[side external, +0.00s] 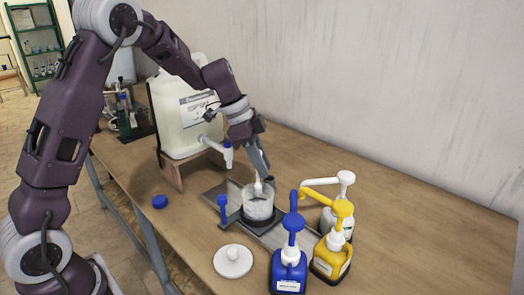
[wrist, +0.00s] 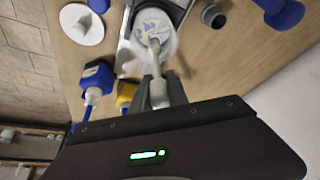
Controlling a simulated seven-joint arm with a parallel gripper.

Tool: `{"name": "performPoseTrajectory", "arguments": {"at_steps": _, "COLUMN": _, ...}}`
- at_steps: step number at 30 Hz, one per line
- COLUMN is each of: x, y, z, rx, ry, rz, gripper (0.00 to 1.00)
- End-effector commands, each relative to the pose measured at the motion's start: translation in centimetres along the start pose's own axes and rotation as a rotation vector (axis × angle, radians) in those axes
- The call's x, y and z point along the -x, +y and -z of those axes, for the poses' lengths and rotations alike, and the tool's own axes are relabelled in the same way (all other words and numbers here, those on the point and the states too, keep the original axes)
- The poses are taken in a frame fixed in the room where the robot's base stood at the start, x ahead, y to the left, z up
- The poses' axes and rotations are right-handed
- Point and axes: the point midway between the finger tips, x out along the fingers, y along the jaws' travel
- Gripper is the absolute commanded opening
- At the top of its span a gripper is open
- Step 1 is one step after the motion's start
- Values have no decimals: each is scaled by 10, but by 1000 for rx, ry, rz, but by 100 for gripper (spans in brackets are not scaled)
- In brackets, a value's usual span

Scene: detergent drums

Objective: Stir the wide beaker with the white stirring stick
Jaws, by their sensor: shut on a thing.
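The wide beaker (side external: 259,208) is clear, with pale contents, and stands on a dark round base on a grey metal tray (side external: 288,236). It also shows at the top of the wrist view (wrist: 150,22). My gripper (side external: 263,173) is above the beaker, pointing down, with its fingers shut on the white stirring stick (side external: 258,187). In the wrist view the stick (wrist: 155,60) runs from between my fingers (wrist: 158,92) into the beaker mouth. Whether its lower end touches the beaker bottom or wall I cannot tell.
Blue (side external: 289,272), yellow (side external: 330,258) and white (side external: 338,219) pump bottles stand close to the beaker's right and front. A white round lid (side external: 233,261) and blue cap (side external: 160,201) lie on the table. A large drum (side external: 184,115) with a tap is behind. The far right table is clear.

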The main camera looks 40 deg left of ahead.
Motion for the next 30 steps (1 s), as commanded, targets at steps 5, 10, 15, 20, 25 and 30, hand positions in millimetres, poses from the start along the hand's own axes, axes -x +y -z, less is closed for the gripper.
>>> {"name": "performPoseTrajectory", "arguments": {"at_steps": 5, "x": -22, "y": 0, "z": -10, "rx": 2, "ry": 0, "rz": -2, "gripper": 0}}
{"name": "performPoseTrajectory", "arguments": {"at_steps": 10, "x": -39, "y": 0, "z": -16, "rx": 2, "ry": 1, "rz": -2, "gripper": 0}}
{"name": "performPoseTrajectory", "arguments": {"at_steps": 15, "x": -49, "y": 0, "z": -20, "rx": 0, "ry": 0, "rz": -1, "gripper": 0}}
{"name": "performPoseTrajectory", "arguments": {"at_steps": 20, "x": -51, "y": 0, "z": -22, "rx": 0, "ry": 0, "rz": 0, "gripper": 0}}
{"name": "performPoseTrajectory", "arguments": {"at_steps": 25, "x": -51, "y": 0, "z": -21, "rx": 0, "ry": 0, "rz": 1, "gripper": 0}}
{"name": "performPoseTrajectory", "arguments": {"at_steps": 30, "x": -51, "y": -2, "z": -20, "rx": 0, "ry": 1, "rz": 1, "gripper": 0}}
